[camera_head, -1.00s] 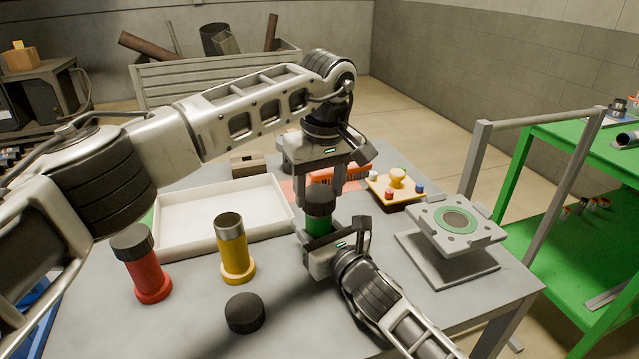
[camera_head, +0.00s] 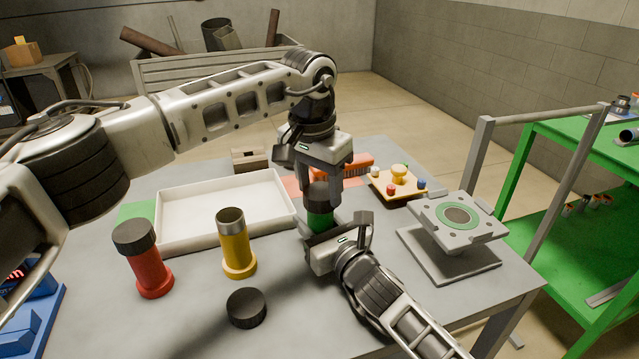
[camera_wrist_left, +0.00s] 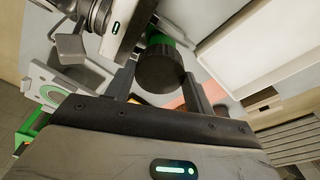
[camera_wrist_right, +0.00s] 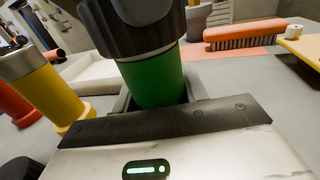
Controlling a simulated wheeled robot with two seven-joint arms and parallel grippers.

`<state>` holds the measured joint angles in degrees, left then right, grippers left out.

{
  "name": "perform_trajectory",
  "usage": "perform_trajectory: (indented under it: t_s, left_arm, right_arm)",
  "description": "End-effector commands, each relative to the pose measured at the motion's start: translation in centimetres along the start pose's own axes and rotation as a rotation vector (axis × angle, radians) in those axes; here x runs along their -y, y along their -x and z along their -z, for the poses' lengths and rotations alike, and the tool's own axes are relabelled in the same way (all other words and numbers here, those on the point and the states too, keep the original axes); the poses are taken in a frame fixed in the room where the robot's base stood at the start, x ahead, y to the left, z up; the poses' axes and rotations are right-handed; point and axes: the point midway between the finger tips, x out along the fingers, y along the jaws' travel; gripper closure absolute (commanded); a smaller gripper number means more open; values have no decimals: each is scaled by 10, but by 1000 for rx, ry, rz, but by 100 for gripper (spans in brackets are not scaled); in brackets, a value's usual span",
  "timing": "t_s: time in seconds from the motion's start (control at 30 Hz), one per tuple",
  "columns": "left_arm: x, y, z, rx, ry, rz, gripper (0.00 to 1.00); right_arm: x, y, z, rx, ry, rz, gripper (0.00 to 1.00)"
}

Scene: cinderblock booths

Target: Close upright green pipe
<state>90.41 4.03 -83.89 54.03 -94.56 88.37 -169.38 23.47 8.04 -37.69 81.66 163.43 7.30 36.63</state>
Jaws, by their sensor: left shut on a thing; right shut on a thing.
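The green pipe (camera_head: 320,220) stands upright, with a black cap (camera_head: 317,196) on its top end. My right gripper (camera_head: 325,238) is shut around the green pipe low down; the pipe also shows in the right wrist view (camera_wrist_right: 155,80). My left gripper (camera_head: 325,184) comes down from above and is shut on the black cap, which sits between its fingers in the left wrist view (camera_wrist_left: 160,70). The cap appears in line with the pipe. The joint inside it is hidden.
A red pipe with a black cap (camera_head: 142,260), an uncapped yellow pipe (camera_head: 236,250) and a loose black cap (camera_head: 246,308) stand at the front left. A white tray (camera_head: 178,238) lies behind them. A grey fixture (camera_head: 455,220) stands right; a brush (camera_head: 350,165) lies behind.

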Motion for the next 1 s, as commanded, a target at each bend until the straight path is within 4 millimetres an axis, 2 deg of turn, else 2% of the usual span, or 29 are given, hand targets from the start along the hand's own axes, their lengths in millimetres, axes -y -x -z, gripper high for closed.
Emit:
perform_trajectory:
  t_s: [0.2,0.23,0.3,0.67,1.0]
  left_arm:
    - [0,1,0,-1,2,0,68]
    - [0,1,0,-1,2,0,38]
    - [0,1,0,-1,2,0,25]
    - [0,6,1,-1,4,1,25]
    - [0,44,6,-1,4,1,25]
  right_arm:
    - [0,0,2,-3,-1,1,100]
    - [0,0,2,-4,-1,1,100]
    - [0,0,2,-4,-1,1,100]
    - [0,0,2,-4,-1,1,100]
    - [0,0,2,-4,0,1,100]
